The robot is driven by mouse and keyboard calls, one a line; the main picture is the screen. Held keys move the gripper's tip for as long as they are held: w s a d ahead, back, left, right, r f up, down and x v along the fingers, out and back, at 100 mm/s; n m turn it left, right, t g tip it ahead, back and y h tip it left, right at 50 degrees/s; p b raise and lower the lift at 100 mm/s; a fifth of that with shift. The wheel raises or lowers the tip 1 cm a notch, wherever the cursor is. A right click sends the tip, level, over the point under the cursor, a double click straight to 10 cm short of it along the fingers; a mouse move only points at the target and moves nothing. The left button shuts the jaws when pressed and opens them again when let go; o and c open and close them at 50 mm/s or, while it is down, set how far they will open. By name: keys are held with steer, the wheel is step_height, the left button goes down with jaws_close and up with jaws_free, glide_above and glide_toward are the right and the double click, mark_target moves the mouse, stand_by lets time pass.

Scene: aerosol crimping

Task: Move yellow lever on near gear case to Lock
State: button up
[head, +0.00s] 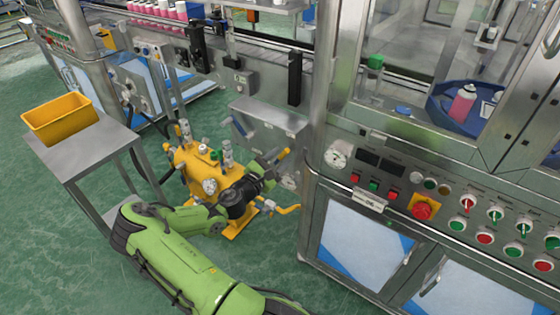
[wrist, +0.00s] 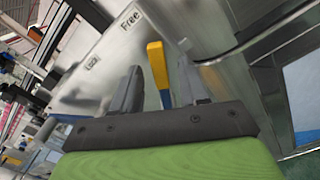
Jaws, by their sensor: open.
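The yellow lever (wrist: 157,65) shows in the wrist view between the two fingers of my gripper (wrist: 161,70), with gaps on both sides. My gripper is open. The lever stands against a steel panel (wrist: 85,90) with a "Free" label (wrist: 131,20) near the lever's upper end and a "Lock" label (wrist: 92,62) farther left. In the head view, a small yellow lever end (head: 283,153) shows just beyond my gripper (head: 270,165), beside the steel housing. The lever's pivot is hidden, and I cannot tell its depth between the fingers.
An orange pump unit (head: 195,160) with a gauge and a yellow crank (head: 288,209) stands close under my arm. A steel cart (head: 85,148) with a yellow bin (head: 60,118) is at left. The control panel cabinet (head: 400,205) is at right. A curved metal rail (wrist: 250,45) is right of the lever.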

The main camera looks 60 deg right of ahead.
steer(key=shift+s+d, duration=0.1)
steer(key=shift+d, duration=0.45)
jaws_close()
